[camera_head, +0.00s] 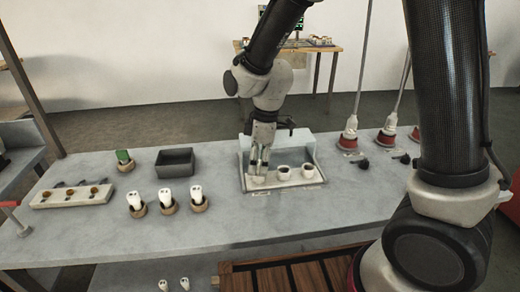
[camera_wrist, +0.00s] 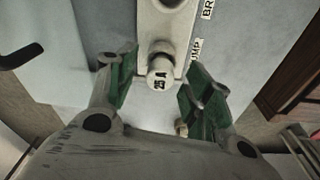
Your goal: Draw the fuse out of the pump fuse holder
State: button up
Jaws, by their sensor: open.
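In the wrist view, a white fuse (camera_wrist: 160,83) marked "25 A" sits in a pale holder strip (camera_wrist: 163,22), next to a label (camera_wrist: 195,49) partly reading "UMP". My gripper (camera_wrist: 161,100) is open. Its green-padded fingers stand on either side of the fuse, with gaps visible between pads and fuse. In the head view, my gripper (camera_head: 258,160) points down at the left position of a pale fuse box (camera_head: 314,176) on the bench. It hides most of that position. Two more round holders (camera_head: 283,173) (camera_head: 307,171) show to its right.
Three white fuses (camera_head: 166,199) stand in brown cups at the bench front. A green piece (camera_head: 123,156) sits in another cup. A dark open bin (camera_head: 175,163) stands behind them, and a pale rack (camera_head: 45,198) lies left. Red-based fittings (camera_head: 348,143) stand right.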

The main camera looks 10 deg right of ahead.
aim_at(259, 162)
jog(key=shift+f, duration=0.5)
grip_shut()
jog(key=shift+r, duration=2.95)
jog(key=shift+r, duration=1.5)
